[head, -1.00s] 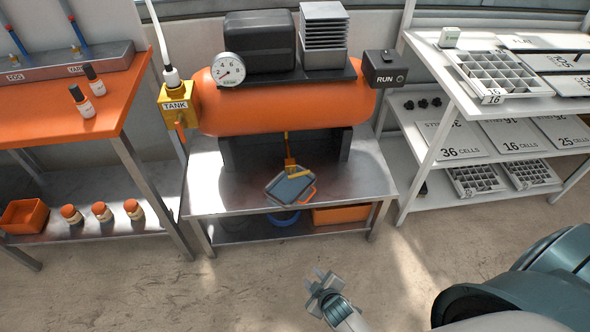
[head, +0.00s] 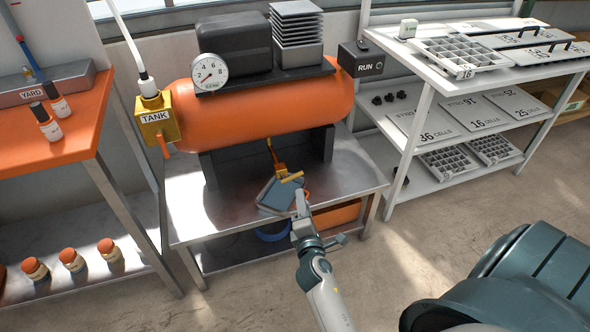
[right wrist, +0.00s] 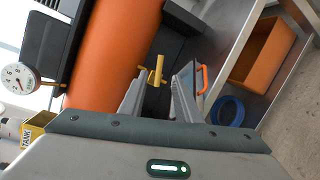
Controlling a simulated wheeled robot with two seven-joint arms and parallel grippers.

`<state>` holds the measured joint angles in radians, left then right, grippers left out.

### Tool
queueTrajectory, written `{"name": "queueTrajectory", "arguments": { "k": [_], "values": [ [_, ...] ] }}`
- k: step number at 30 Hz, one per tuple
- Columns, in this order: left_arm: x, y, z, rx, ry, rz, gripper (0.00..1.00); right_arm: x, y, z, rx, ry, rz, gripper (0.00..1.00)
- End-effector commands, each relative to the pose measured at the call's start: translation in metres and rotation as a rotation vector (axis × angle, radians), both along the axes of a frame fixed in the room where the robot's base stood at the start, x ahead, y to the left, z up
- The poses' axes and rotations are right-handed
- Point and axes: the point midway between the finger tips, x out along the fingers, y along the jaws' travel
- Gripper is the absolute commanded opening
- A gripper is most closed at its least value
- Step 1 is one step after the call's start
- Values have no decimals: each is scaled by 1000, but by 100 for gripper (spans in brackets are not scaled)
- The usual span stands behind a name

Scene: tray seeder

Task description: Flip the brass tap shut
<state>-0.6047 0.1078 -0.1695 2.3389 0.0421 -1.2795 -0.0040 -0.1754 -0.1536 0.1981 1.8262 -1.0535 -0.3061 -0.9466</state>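The brass tap (head: 281,170) hangs under the orange air tank (head: 265,108), in front of the tank's dark stand; its lever bar (head: 291,178) points to the right. In the right wrist view the tap (right wrist: 158,72) is ahead, between the fingertips in the picture. My right gripper (head: 320,218) is open and empty, just below and to the right of the tap, apart from it in the head view. It also shows in the right wrist view (right wrist: 160,95). A blue-grey tray (head: 270,195) with an orange handle lies under the tap. My left gripper is out of view.
A yellow block marked TANK (head: 155,118) with an orange lever is at the tank's left end. A gauge (head: 209,71) and a RUN box (head: 360,62) flank the top. An orange bin (head: 337,214) and blue ring are below the metal table. White shelves (head: 432,95) stand right.

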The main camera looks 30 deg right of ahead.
Motion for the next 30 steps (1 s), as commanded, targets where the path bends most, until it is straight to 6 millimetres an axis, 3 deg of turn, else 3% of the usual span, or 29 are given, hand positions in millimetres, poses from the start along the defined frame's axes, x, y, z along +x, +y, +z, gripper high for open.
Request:
{"name": "queueTrajectory", "arguments": {
  "k": [7, 13, 30],
  "values": [
    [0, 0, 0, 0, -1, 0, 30, 4, -2, -1, 2, -1, 1, 30],
    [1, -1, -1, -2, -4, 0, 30, 20, -10, -3, 1, -1, 1, 30],
    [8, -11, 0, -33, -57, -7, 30, 107, -55, -17, 3, -1, -1, 30]
  ]
}}
